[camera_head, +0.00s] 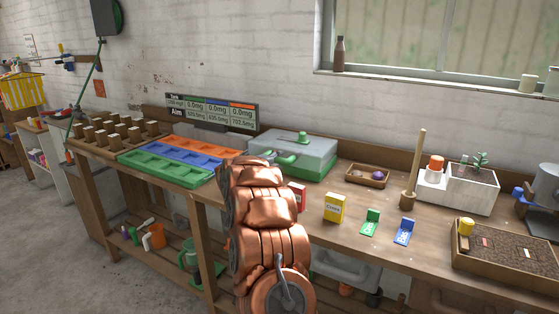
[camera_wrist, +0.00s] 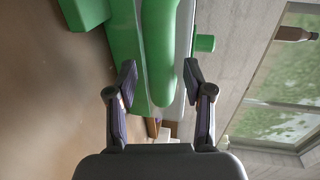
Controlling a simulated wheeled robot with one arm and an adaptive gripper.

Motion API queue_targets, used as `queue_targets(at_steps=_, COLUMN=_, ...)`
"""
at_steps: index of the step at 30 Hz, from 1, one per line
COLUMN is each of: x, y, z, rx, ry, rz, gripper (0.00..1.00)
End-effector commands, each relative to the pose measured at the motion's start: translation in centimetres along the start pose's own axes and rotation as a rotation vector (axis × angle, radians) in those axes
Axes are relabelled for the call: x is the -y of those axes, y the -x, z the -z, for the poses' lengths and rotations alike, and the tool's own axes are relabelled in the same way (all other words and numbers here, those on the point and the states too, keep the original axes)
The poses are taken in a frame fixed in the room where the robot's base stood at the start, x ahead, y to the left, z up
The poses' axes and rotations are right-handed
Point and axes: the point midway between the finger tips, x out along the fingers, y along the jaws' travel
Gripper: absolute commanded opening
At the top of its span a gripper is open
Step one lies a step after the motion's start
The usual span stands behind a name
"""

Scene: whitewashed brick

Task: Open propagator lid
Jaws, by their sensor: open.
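The propagator (camera_head: 318,162) stands at the back of the bench, a green base with a greyish, see-through lid (camera_head: 312,150) that lies shut. A green knob (camera_head: 302,138) is on top of the lid and a rounded green handle (camera_head: 287,159) is at its front. In the wrist view, my gripper (camera_wrist: 160,72) is open and empty, with the large green handle (camera_wrist: 160,45) showing between its fingertips. I cannot tell if they touch it. The knob (camera_wrist: 204,43) is to the right. In the head view my copper arm hides the gripper.
Seed packets (camera_head: 334,208), small green (camera_head: 370,222) and blue (camera_head: 404,230) stands and a wooden dish (camera_head: 367,175) lie right of the propagator. Coloured trays (camera_head: 185,157) are at its left. A brick wall and window are behind. Some bench front is clear.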

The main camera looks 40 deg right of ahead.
Motion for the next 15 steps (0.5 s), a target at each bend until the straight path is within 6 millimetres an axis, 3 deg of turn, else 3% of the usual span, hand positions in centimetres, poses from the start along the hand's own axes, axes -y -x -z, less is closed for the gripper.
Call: queue_targets(at_steps=15, x=0.09, y=-1.07, z=0.04, rx=0.000, ry=-0.002, rz=0.001, gripper=0.52)
